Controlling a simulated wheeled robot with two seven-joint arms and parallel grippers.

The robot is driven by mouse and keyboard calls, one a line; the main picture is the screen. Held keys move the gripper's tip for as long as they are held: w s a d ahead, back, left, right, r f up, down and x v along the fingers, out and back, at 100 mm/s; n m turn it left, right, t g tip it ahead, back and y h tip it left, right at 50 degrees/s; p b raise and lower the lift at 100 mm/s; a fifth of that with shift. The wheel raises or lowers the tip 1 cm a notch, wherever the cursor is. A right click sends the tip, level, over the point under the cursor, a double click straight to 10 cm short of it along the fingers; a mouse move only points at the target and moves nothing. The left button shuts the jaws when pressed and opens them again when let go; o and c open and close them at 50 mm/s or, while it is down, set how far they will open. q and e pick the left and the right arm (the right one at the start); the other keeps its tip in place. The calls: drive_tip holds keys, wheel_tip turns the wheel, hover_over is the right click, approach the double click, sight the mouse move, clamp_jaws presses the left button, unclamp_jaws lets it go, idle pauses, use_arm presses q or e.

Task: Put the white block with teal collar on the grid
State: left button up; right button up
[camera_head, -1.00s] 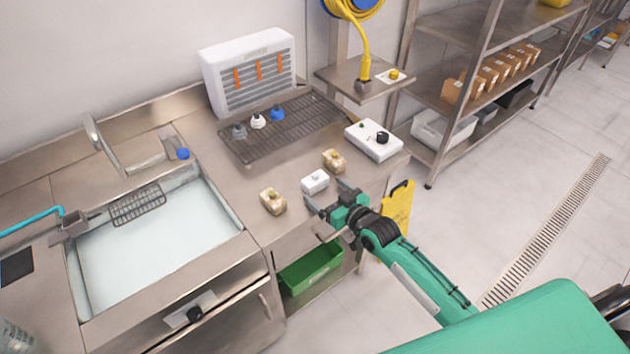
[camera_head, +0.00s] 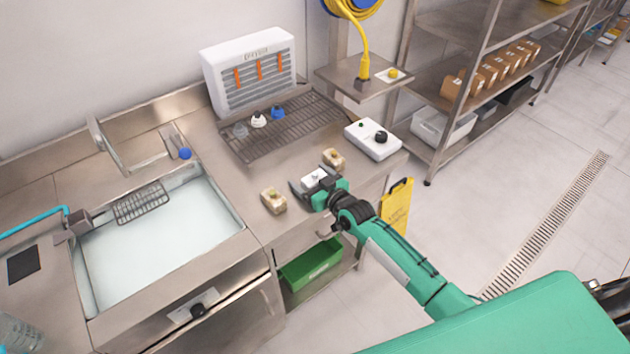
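A white block (camera_head: 312,179) stands near the front edge of the steel counter, between two tan blocks. Its collar is too small and too covered to make out. My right gripper (camera_head: 311,180) reaches in from the lower right with its fingers apart, one on each side of the white block. Whether they touch it cannot be told. The grid (camera_head: 265,139), a dark wire rack, lies farther back on the counter. A grey, a white and a blue cup-like piece stand on its rear left part. My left gripper is out of view.
Tan blocks stand left (camera_head: 273,200) and right (camera_head: 333,160) of the white one. A white control box (camera_head: 373,139) with a black knob sits right of the grid. A white panel unit (camera_head: 250,70) stands behind the grid. The sink (camera_head: 160,240) is at left. The grid's front and right are bare.

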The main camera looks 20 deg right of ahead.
sight(311, 174)
drive_tip(key=c, duration=1.1)
drive_tip(key=shift+o, duration=0.2)
wheel_tip(311, 174, up, 20)
drive_tip(key=b, duration=0.2)
drive_tip(key=s+d+f+m+h, duration=0.1)
drive_tip(key=s+f, duration=0.3)
drive_tip(key=s, duration=0.7)
drive_tip(key=s+d+f+m+t+h, duration=0.1)
drive_tip(key=s+f+m+h, duration=0.2)
drive_tip(key=s, duration=0.8)
drive_tip(key=shift+s+d+f+h, duration=0.15)
drive_tip(key=shift+d+f+h, duration=0.15)
drive_tip(key=shift+f+h, duration=0.65)
drive_tip(key=shift+f, duration=0.1)
drive_tip(key=shift+a, duration=0.15)
